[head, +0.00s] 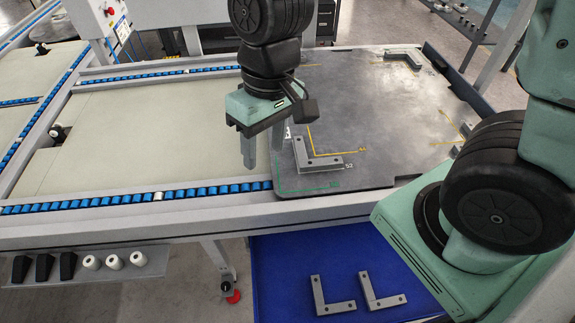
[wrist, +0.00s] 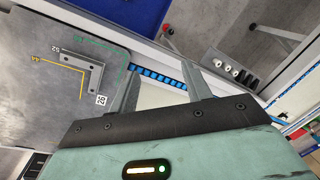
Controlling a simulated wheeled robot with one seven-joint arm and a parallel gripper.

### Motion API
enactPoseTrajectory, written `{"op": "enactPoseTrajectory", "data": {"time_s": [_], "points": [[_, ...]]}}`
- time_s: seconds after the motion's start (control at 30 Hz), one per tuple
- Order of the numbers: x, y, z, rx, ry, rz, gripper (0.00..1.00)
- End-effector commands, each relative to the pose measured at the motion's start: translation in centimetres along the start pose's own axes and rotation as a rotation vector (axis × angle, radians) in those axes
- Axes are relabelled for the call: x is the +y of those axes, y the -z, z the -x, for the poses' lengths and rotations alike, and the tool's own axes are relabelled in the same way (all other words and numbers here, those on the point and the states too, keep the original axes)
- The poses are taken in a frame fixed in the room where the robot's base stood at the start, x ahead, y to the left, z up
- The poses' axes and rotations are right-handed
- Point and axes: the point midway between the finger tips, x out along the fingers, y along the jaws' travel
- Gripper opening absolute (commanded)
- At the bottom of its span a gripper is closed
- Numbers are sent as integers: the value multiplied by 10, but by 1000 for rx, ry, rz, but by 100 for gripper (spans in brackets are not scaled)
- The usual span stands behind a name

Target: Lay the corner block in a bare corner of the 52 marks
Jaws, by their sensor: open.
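A grey L-shaped corner block (head: 322,163) lies flat at the near left corner of a dark plate (head: 380,130). It sits between a yellow corner mark and a green one, with a "52" label by its end. The block also shows in the wrist view (wrist: 96,80). Another L block (head: 403,58) lies at the plate's far right corner. Two more, a left one (head: 330,298) and a right one (head: 383,294), lie on a blue surface below. My gripper (head: 263,155) is open and empty, left of the near block; its fingers also show in the wrist view (wrist: 160,88).
A pale belt bed with blue rollers (head: 130,199) adjoins the plate on the left. A dark raised rail (head: 460,78) edges the plate's far right. More yellow marks (head: 448,143) lie at its right, partly hidden by my arm. The plate's middle is clear.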

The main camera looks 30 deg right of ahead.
Motion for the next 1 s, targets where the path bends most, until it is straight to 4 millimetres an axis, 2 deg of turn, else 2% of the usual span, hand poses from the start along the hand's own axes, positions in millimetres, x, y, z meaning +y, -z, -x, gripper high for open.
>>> {"op": "enactPoseTrajectory", "data": {"time_s": [0.03, 0.1, 0.2, 0.3, 0.67, 0.77, 0.9, 1.0], "points": [[-15, -18, 10, 5, -11, 83, 49], [-28, -41, 18, 3, -33, 179, 49], [-38, -65, 25, 2, -65, 280, 49], [-42, -79, 29, 0, -86, 336, 49], [-43, -84, 30, -1, -95, 358, 49], [-44, -84, 38, -1, -95, 357, 49], [-47, -84, 61, -1, -94, 358, 49], [-48, -84, 66, 0, -94, 358, 49]]}}
